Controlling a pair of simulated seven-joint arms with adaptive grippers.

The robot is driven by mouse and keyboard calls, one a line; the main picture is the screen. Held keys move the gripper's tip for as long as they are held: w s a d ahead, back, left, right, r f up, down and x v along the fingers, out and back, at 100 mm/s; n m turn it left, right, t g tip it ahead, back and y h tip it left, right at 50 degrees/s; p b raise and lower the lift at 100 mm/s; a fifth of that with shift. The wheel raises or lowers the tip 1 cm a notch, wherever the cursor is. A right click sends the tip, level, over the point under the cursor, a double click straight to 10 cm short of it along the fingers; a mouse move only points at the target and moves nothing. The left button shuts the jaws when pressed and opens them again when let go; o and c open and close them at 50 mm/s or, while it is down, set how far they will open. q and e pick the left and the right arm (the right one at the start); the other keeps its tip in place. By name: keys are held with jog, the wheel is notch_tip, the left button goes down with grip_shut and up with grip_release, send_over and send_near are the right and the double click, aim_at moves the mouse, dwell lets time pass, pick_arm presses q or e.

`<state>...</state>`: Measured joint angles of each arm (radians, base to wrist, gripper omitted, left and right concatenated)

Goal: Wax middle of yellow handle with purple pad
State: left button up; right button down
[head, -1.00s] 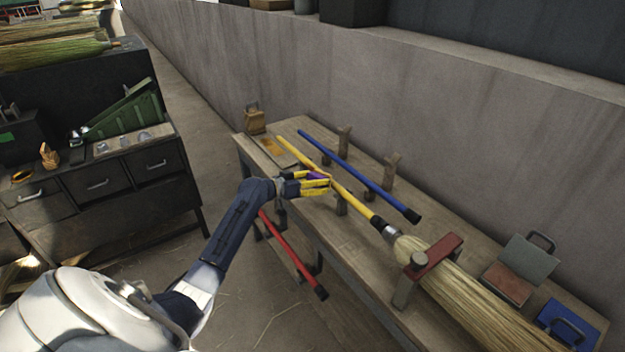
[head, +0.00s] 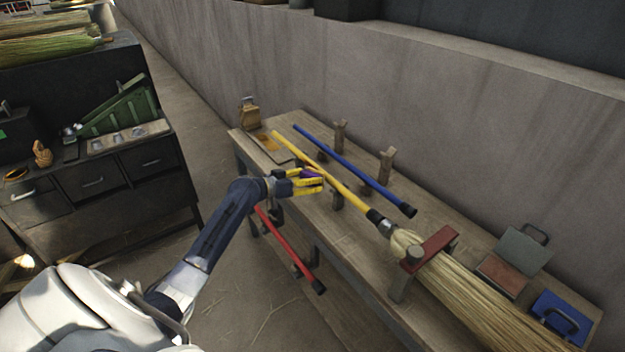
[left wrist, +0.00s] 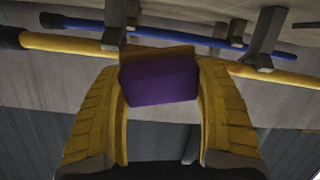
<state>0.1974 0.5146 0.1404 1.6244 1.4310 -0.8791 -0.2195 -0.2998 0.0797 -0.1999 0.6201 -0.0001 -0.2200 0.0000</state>
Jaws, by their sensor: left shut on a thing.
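The yellow handle (head: 352,194) lies along the bench on wooden rests, and its lower right end joins a straw broom head (head: 470,300). My left gripper (head: 316,180) has yellow fingers and is shut on the purple pad (head: 309,173). In the left wrist view the purple pad (left wrist: 160,82) sits between the two fingers, with a brown edge along its far side. The yellow handle (left wrist: 72,43) passes just behind the pad, which covers part of it. I cannot tell whether the pad touches the handle. My right gripper is not in view.
A blue handle (head: 355,172) lies beside the yellow one, nearer the wall. A red handle (head: 290,250) is at the bench's near side, lower down. A red clamp (head: 432,248) spans the broom head. Grey and blue pads (head: 562,318) are at the right end.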

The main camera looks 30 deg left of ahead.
pick_arm(q)
jog(key=shift+v, duration=1.85)
jog(key=shift+s, duration=0.1)
jog(key=v, duration=0.2)
jog(key=shift+s+a+r, duration=0.15)
jog(key=shift+s, duration=0.2)
